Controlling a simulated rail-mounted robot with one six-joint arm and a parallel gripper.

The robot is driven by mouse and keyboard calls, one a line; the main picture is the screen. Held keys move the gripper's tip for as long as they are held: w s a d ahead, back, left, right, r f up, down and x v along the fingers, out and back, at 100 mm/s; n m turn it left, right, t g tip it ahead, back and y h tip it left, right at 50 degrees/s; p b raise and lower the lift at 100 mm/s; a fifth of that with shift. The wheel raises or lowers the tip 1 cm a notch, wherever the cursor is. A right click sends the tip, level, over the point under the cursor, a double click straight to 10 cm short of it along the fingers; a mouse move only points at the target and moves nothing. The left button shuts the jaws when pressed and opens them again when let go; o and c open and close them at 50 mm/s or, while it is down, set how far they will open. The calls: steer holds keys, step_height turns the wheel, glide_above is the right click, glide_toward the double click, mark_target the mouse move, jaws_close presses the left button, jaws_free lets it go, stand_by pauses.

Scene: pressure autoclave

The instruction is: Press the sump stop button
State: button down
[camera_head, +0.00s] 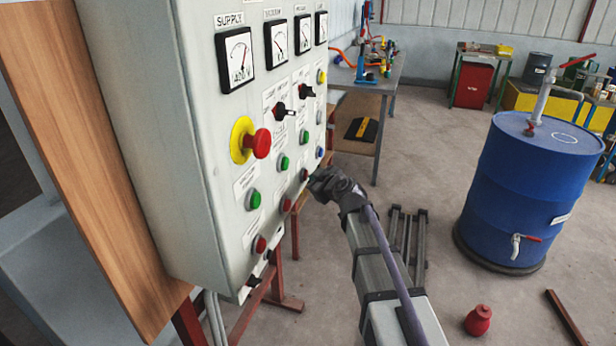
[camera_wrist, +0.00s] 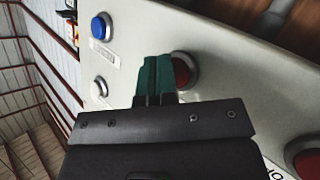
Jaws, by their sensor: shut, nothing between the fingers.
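The grey control panel (camera_head: 165,130) carries several red and green push buttons in the head view. My gripper (camera_head: 314,181) is at the panel's right part, close to a red button (camera_head: 304,175). In the wrist view my gripper's green fingers (camera_wrist: 158,62) are shut and empty. Their tips are beside a red button (camera_wrist: 184,70) in a light ring and partly overlap it in the picture. I cannot tell whether they touch it. The labels by the lower buttons are too small to read, so I cannot tell which is the sump stop.
A blue button (camera_wrist: 99,27) and a white button (camera_wrist: 98,89) lie left of my fingers; another red button (camera_wrist: 306,160) is lower right. A red emergency knob (camera_head: 258,143) and black rotary switches (camera_head: 281,112) stick out. A blue drum (camera_head: 530,190) stands right.

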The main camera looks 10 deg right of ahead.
stand_by(0.5)
steer(key=shift+s+d, duration=0.35)
steer(key=shift+d, duration=0.3)
steer(key=shift+d, duration=0.1)
steer(key=d, duration=0.1)
steer(key=s+d, duration=0.1)
steer(key=d, duration=0.1)
steer(key=s+d, duration=0.1)
steer(key=shift+s+d, duration=0.1)
steer(key=shift+d, duration=0.05)
stand_by(0.5)
